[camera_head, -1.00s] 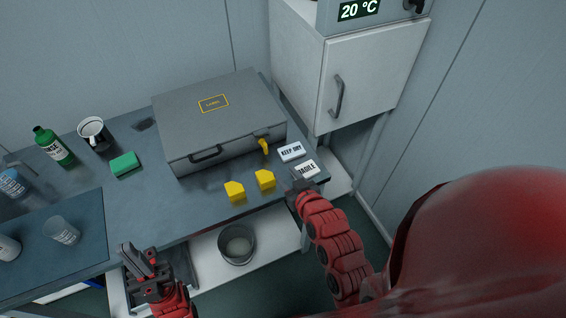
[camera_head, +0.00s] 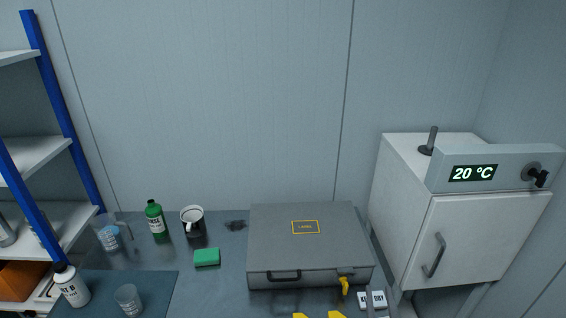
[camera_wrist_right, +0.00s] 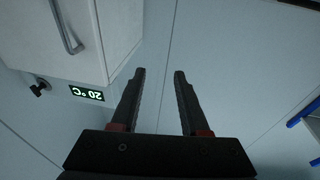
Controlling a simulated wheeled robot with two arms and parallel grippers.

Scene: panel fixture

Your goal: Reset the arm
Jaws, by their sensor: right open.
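My right gripper (camera_wrist_right: 159,72) shows in the right wrist view, its two dark fingers apart with nothing between them. Behind the fingers is plain wall panelling. The white cabinet with its handle and 20 °C display (camera_wrist_right: 87,93) appears upside down at the left of that view, apart from the fingers. Neither gripper nor arm shows in the head view, so my left gripper is out of sight.
A white cabinet (camera_head: 464,238) stands right; a blue-framed shelf (camera_head: 62,130) stands left.

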